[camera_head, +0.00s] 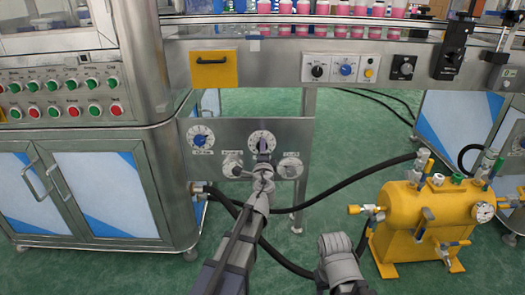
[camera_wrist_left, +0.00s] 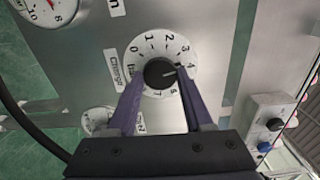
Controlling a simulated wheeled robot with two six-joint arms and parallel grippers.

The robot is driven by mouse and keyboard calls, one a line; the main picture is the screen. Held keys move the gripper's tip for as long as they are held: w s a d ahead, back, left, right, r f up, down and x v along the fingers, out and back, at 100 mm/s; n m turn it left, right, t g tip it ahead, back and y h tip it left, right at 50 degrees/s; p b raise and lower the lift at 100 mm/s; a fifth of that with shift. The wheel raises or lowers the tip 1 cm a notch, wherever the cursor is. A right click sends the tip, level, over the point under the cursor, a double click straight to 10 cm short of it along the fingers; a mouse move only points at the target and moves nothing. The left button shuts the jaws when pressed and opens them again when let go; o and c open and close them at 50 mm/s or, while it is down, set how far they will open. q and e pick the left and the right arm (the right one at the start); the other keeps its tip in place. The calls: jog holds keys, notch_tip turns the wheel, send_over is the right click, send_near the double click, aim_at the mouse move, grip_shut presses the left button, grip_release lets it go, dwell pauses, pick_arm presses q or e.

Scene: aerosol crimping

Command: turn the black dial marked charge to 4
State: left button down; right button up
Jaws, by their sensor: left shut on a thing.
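The dial marked Charge (camera_wrist_left: 178,48) is a white round plate with numbers and a black knob (camera_wrist_left: 160,73) at its centre. In the left wrist view the knob's white mark points right, roughly toward the 4; a fingertip partly covers that side of the scale. My left gripper (camera_wrist_left: 159,76) has its two purple fingers on either side of the knob and is shut on it. In the head view the charge dial (camera_head: 262,138) is on the lower grey panel, with my left gripper (camera_head: 264,152) in front, hiding the knob.
A yellow tank (camera_head: 415,222) and black hoses (camera_head: 345,188) are at right. A conveyor (camera_head: 300,22) runs above.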

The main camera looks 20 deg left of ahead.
pick_arm(q)
jog(key=shift+m, duration=1)
jog(key=shift+c, duration=1.5)
grip_release()
jog(key=shift+s, duration=0.15)
jog(key=v, duration=0.7)
jog(key=shift+s, duration=0.3)
jog(key=shift+d, duration=0.1)
